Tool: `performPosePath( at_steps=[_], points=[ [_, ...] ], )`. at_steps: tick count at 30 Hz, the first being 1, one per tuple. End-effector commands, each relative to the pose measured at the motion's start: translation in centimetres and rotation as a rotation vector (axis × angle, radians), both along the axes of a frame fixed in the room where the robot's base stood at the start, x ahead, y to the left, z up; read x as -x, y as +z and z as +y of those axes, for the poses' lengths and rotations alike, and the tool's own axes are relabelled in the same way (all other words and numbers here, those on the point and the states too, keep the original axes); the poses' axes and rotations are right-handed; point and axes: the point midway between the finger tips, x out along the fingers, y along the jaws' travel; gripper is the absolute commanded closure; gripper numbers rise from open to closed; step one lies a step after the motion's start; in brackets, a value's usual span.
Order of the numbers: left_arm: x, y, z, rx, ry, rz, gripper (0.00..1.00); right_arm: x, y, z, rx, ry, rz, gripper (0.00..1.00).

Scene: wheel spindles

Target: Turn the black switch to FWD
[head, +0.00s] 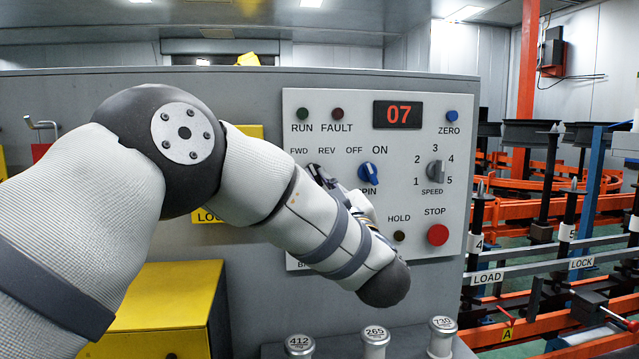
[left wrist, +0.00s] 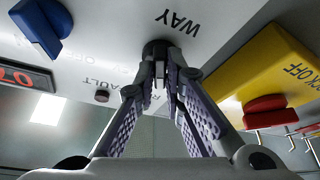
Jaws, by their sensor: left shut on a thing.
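The control panel (head: 400,205) carries the labels FWD and REV at its upper left, above my left gripper (head: 320,175). The black switch (left wrist: 157,48) shows in the left wrist view between the fingertips of my left gripper (left wrist: 160,75). The fingers are shut on it, and only a dark part of it shows above the tips. In the head view my gripper covers the switch, so I cannot tell which label it points to. My right gripper is in neither view.
A blue switch (head: 369,173) with OFF and ON labels sits close to the right of my gripper. A grey SPEED knob (head: 435,170) and a red STOP button (head: 437,235) are further right. A yellow lockoff box (left wrist: 265,65) stands near the panel. Weights (head: 375,340) stand below.

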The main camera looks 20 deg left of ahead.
Motion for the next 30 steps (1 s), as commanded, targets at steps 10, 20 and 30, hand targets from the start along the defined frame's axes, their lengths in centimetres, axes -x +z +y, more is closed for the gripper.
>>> performPosePath(
  at_steps=[10, 20, 30],
  points=[
    [0.0, 0.0, 0.0, 0.005, -0.001, -0.003, 1.00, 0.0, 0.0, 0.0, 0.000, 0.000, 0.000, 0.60],
    [0.0, 0.0, 0.0, 0.003, -0.001, -0.002, 0.70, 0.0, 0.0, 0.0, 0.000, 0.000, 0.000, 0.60],
    [3.8, -1.8, -3.4, 0.000, -0.006, 0.000, 0.70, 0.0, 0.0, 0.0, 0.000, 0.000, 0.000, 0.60]
  ],
)
